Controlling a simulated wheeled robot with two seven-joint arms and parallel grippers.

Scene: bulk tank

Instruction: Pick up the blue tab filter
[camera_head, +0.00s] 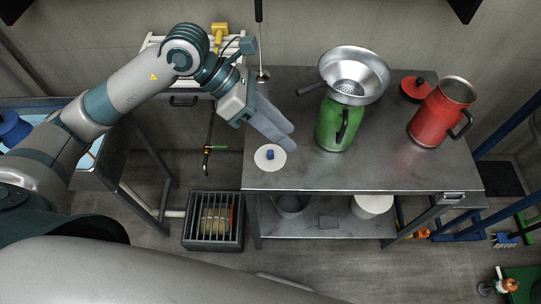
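The blue tab filter is a flat white disc (263,165) with a small blue tab (270,154) standing up at its middle. It lies on the front left part of the steel table. My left gripper (289,138) comes in from the upper left, its fingertips just above and to the right of the disc in the picture. Its two grey fingers lie close side by side, and any gap between them is unclear. The blue tab is not between them. My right gripper is out of view.
A green can (332,126) with a steel strainer funnel (364,66) on top stands right of the filter. A red jug (438,112) and its red lid (415,88) are farther right on the steel table (390,165). The table's front middle is clear.

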